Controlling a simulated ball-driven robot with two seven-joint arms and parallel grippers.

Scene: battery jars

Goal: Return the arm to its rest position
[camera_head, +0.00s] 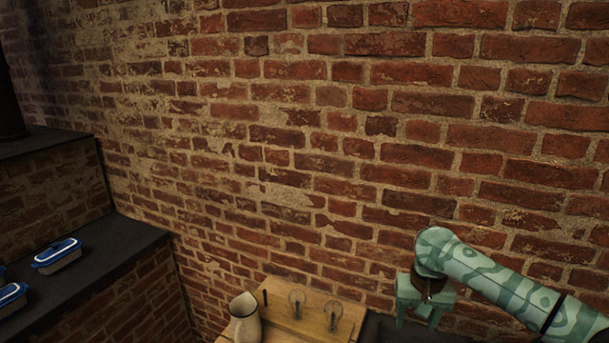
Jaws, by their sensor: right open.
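My right arm, patterned in pale and darker green, comes in from the lower right. My right gripper (417,318) is at its end, with the fingers pointing down and apart. The gripper is open and I see nothing between its fingers. It is to the right of a wooden table, in front of the brick wall. My left gripper is not in the picture.
A wooden table (283,327) at the bottom carries a cream jug (244,318) and two clear glass items (297,302) (333,316). On the left, a dark ledge (110,252) holds blue-lidded containers (57,256) (11,297). A brick wall (330,130) fills the back.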

